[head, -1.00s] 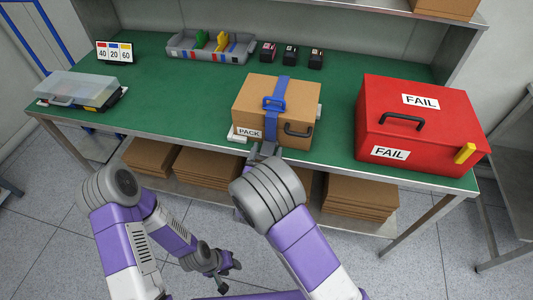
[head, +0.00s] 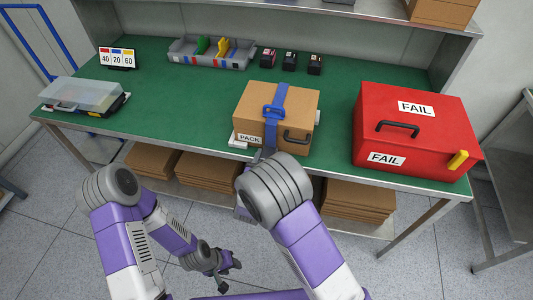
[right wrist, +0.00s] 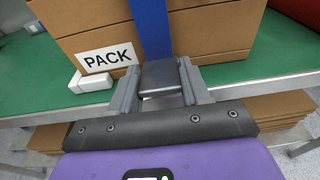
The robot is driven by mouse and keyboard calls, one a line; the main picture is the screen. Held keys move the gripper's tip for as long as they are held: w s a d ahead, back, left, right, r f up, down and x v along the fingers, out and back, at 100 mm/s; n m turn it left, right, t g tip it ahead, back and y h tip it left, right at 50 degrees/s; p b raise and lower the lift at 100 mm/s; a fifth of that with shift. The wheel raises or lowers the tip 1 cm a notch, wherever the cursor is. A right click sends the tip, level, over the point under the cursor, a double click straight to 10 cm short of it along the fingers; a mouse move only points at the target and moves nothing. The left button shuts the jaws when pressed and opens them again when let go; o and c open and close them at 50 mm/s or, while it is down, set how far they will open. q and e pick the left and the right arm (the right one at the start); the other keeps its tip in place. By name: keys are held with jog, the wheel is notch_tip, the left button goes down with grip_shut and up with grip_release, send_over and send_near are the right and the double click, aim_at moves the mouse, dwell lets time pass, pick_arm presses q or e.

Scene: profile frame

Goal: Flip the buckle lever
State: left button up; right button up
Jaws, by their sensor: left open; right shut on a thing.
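A cardboard box (head: 250,110) with a PACK label stands near the table's front edge. A blue strap (head: 281,95) with a blue buckle frame (head: 274,111) runs over its top and down its front. In the right wrist view, a dark grey lever piece (right wrist: 160,78) sits in front of the blue strap (right wrist: 151,30). My right gripper (right wrist: 160,85) is shut on it, a finger on each side. In the head view my right wrist mostly hides this gripper (head: 257,157). My left gripper (head: 224,270) is open and empty, low over the floor.
A red FAIL case (head: 418,130) stands right of the box. A grey divided tray (head: 212,53), small dark cartridges (head: 290,60), a number sign (head: 117,57) and a clear-lidded case (head: 80,94) stand around the green table (head: 180,105). Cardboard stacks (head: 360,205) lie below.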

jog(key=g+p, duration=0.1)
jog(key=p, duration=0.1)
jog(key=r+g+y+p, duration=0.1)
jog(key=p, duration=0.1)
jog(key=r+g+p, duration=0.1)
jog(key=g+p, duration=0.1)
jog(key=shift+w+d, duration=0.1)
jog(key=shift+w, duration=0.15)
jog(key=shift+w+g+y+p, duration=0.15)
jog(key=shift+g+y+p, duration=0.25)
jog(key=shift+g+p, duration=0.45)
jog(key=o, duration=1.1)
jog(key=shift+c, duration=0.2)
jog(key=shift+r, duration=0.1)
jog(key=p+v, duration=0.1)
jog(key=v, duration=0.6)
jog(key=shift+s, duration=0.35)
